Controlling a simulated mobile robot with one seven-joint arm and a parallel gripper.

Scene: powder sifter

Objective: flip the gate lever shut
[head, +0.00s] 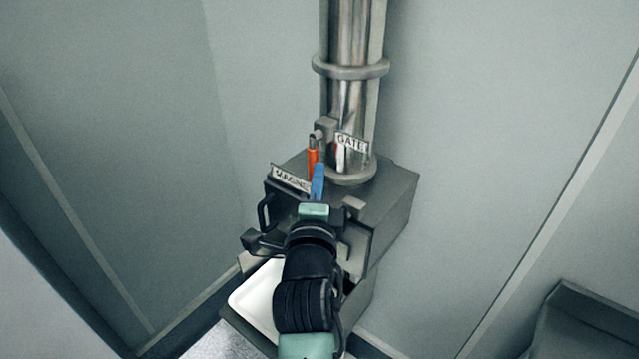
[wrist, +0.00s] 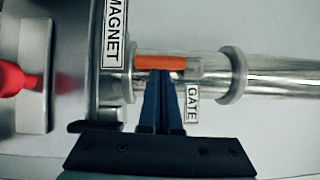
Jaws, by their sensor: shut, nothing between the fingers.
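The gate lever (head: 313,158) has an orange grip and a grey tip, and stands roughly upright beside the steel pipe, left of the GATE label (head: 351,142). In the wrist view the orange lever (wrist: 165,62) lies lengthwise along the pipe. My gripper (head: 318,172) is shut and empty, its blue fingers just right of and below the lever in the head view. In the wrist view my gripper (wrist: 160,76) has its tips at the lever's lower edge. I cannot tell whether they touch. The lever's pivot is not clearly visible.
The vertical pipe (head: 348,105) has a flange above and rises from a grey metal box (head: 395,195). A MAGNET label (wrist: 114,32) and a red knob (wrist: 10,78) are close by. A white tray (head: 257,298) sits below. Plain walls stand on both sides.

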